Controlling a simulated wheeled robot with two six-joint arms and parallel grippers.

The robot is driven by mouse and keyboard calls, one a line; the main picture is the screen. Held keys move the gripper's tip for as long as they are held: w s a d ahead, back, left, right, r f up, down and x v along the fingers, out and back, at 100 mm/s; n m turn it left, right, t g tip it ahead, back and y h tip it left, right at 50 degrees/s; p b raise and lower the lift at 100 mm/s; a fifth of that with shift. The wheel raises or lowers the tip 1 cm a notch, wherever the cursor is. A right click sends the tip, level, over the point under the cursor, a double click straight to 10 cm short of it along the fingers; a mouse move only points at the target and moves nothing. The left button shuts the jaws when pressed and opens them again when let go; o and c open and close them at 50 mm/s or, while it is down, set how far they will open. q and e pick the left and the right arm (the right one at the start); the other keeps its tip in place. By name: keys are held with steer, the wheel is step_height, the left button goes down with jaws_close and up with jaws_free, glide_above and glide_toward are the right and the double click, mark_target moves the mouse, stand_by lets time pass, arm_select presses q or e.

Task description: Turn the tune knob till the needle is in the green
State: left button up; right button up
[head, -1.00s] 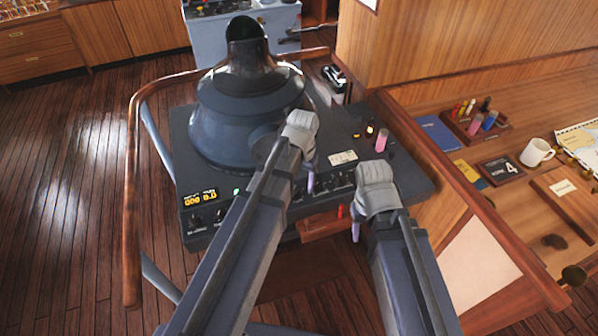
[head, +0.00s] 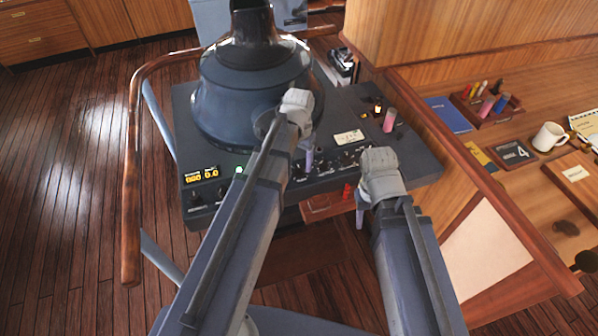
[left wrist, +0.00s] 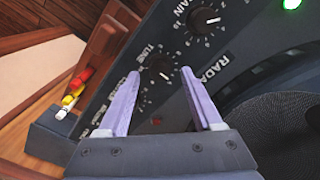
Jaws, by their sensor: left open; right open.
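The tune knob (left wrist: 162,68) is a black round knob with a white pointer and a dial scale, beside the word TUNE on the dark panel. It shows between the two pale fingers of my open left gripper (left wrist: 161,73) in the left wrist view. I cannot tell whether the fingers touch it. In the head view my left gripper (head: 308,162) is over the front of the radar console (head: 410,165), and the tune knob cannot be clearly picked out. My right gripper (head: 360,215) is open and empty in front of the console's edge. No needle can be made out.
The gain knob (left wrist: 205,22) sits close to the tune knob. A green light (head: 239,170) and an amber display (head: 201,174) are on the console's left front. A wooden rail (head: 131,180) runs along the left. A white mug (head: 549,137) stands on the right-hand desk.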

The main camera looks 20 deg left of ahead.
arm_select(q)
step_height(320, 180, down, 2)
steer(key=shift+f+b, duration=0.15)
steer(key=shift+b, duration=0.55)
steer(key=shift+c, duration=0.2)
jaws_close()
